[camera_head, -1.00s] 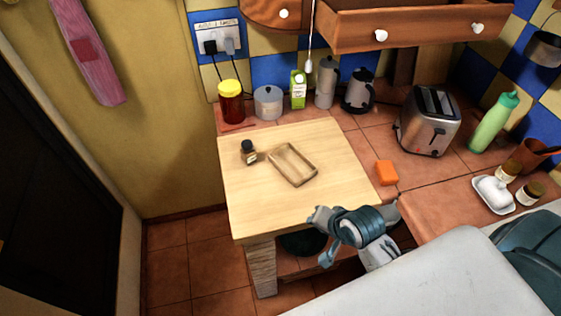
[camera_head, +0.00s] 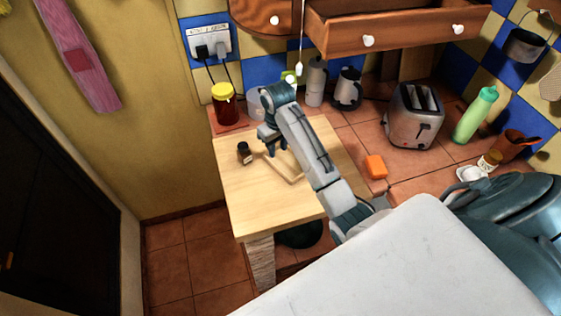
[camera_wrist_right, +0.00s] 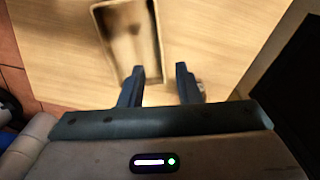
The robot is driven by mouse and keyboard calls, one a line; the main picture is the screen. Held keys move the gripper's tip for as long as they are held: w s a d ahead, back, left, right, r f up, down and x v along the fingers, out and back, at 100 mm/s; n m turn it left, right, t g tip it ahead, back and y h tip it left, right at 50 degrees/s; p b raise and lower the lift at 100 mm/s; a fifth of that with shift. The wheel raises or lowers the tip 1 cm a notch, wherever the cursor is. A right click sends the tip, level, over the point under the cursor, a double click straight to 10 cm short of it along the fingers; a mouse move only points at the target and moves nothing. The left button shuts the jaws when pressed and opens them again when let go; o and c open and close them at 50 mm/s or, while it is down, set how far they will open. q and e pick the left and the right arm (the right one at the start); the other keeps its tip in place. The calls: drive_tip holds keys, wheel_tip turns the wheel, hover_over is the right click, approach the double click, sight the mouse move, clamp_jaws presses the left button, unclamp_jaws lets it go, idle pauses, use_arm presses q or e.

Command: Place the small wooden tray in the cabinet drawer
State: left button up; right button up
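The small wooden tray (camera_head: 290,172) lies flat on the light wooden table, partly hidden by my right arm in the head view. In the right wrist view the tray (camera_wrist_right: 132,38) is at the top, its near end beside my left finger. My right gripper (camera_head: 276,148) is over the tray, its fingers apart. The cabinet drawer (camera_head: 400,32) is pulled open above the counter, with white knobs. My left gripper is not seen.
A small dark bottle (camera_head: 244,153) stands left of the tray on the wooden table (camera_head: 255,205). A red jar (camera_head: 224,105), a kettle (camera_head: 347,90), a toaster (camera_head: 413,115) and an orange block (camera_head: 375,167) stand around it. The table's front left is clear.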

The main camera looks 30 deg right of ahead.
sight(277, 167)
drive_tip(key=shift+w+f+b, duration=0.15)
drive_tip(key=shift+f+b, duration=0.45)
drive_tip(key=shift+f, duration=0.05)
drive_tip(key=shift+w+f+b, duration=0.15)
drive_tip(key=shift+f+b, duration=0.45)
drive_tip(key=shift+f+p, duration=0.7)
drive_tip(key=shift+f, duration=0.15)
drive_tip(key=shift+f+p, duration=0.4)
drive_tip(key=shift+f, duration=0.05)
wheel_tip(277, 167, down, 4)
drive_tip(key=shift+s+a+f+p, duration=0.1)
drive_tip(key=shift+f+p, duration=0.1)
drive_tip(key=shift+p, duration=0.9)
drive_tip(key=shift+f, duration=0.2)
clamp_jaws()
